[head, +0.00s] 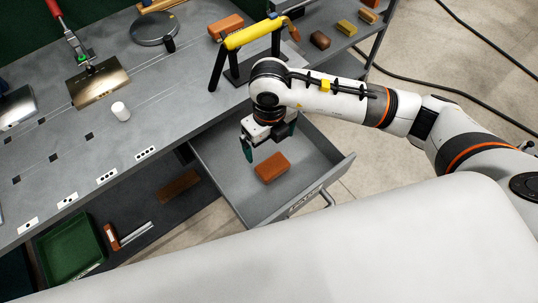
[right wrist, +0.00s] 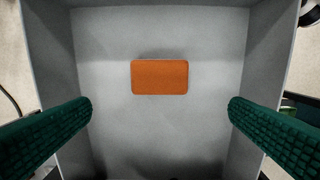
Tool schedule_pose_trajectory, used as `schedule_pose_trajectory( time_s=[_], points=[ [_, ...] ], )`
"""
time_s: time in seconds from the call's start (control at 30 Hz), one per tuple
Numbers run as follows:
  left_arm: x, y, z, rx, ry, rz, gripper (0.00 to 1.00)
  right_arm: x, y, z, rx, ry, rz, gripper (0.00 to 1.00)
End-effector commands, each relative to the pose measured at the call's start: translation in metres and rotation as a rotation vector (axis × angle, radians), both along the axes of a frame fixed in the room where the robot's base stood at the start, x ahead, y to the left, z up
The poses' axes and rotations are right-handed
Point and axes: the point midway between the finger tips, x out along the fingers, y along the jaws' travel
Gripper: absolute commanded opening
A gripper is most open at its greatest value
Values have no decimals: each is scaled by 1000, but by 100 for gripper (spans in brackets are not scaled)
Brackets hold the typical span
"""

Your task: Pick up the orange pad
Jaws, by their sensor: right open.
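The orange pad (head: 272,167) is a small rounded block lying flat in an open grey drawer (head: 226,194). In the right wrist view the orange pad (right wrist: 160,77) lies slightly above the picture's middle, with bare drawer floor all round it. My right gripper (head: 268,143) is over the drawer, above and behind the pad in the head view. In the right wrist view its green ridged fingers (right wrist: 160,118) are wide apart, one at each side, with nothing between them. They do not touch the pad. My left gripper is not in view.
The grey bench (head: 60,160) above holds a yellow-handled tool on a black stand (head: 247,36), a white cylinder (head: 121,111) and several blocks. A green bin (head: 70,248) is on the lower shelf.

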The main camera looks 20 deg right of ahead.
Motion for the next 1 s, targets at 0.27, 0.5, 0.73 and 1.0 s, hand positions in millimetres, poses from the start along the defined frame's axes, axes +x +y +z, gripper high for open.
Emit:
schedule_pose_trajectory(
  time_s=[0.27, 0.5, 0.73, 1.0],
  points=[
    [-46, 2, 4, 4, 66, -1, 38, -1, 0, -46, 0, 4, 0, 100],
    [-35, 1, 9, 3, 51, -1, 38, -2, -1, -64, 1, 4, 0, 100],
    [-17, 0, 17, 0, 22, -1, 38, -2, -3, -99, 2, 4, 0, 100],
    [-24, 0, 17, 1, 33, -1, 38, -2, -3, -107, 3, 1, 2, 100]
  ],
)
